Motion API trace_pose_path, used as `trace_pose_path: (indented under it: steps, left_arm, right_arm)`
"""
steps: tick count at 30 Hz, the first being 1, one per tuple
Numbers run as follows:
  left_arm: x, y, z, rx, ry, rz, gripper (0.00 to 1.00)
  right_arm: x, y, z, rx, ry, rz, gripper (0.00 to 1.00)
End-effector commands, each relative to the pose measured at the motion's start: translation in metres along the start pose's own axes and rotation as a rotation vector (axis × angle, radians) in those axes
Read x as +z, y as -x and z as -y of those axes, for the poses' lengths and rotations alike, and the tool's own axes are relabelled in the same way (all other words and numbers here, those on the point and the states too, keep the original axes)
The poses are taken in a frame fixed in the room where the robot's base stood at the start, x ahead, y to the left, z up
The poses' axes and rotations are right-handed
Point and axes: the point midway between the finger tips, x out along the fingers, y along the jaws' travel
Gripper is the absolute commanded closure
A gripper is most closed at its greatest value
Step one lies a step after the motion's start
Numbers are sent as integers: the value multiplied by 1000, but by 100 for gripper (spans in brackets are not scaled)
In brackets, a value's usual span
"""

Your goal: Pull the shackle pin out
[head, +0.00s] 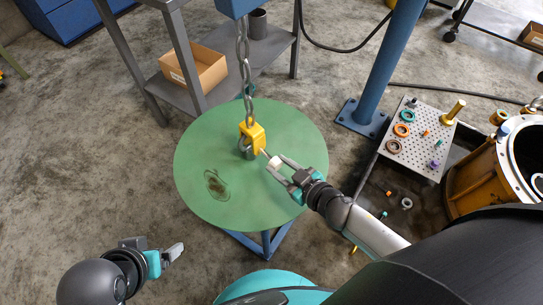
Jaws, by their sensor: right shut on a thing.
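A yellow shackle piece (257,131) hangs at the lower end of a steel chain (244,68) above a round green table (205,135). A grey shackle bow (244,146) shows beside its lower part. The shackle pin (264,153) sticks out to the lower right, with a pale end. My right gripper (275,164) is shut on the pale end of the pin. I cannot tell how much of the pin sits inside the shackle. My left gripper (174,252) is low at the left, away from the table, and its finger gap does not show clearly.
A blue post (382,75) stands right of the table. A perforated tray (418,150) holds rings and small parts. A yellow housing (475,180) stands at the far right. A cardboard box (193,70) sits on a grey shelf behind. The green tabletop has a dark stain (216,184).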

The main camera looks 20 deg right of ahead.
Motion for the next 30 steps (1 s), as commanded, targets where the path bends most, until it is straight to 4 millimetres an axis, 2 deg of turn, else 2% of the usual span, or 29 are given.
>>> trace_pose_path:
  steps: [3,11,12,20,30]
  left_arm:
    - [0,-4,1,-2,0,3,18]
    - [-3,-5,1,-2,2,-7,18]
    - [-3,-5,1,-1,2,-7,18]
    - [-3,-4,0,1,5,-6,18]
    - [0,-4,-1,2,5,1,18]
  right_arm:
    - [3,6,-2,6,-3,4,100]
    - [4,6,-2,7,-2,4,100]
    - [4,6,-2,7,-2,4,57]
    - [3,6,-2,4,0,2,28]
    - [3,6,-1,3,1,1,28]
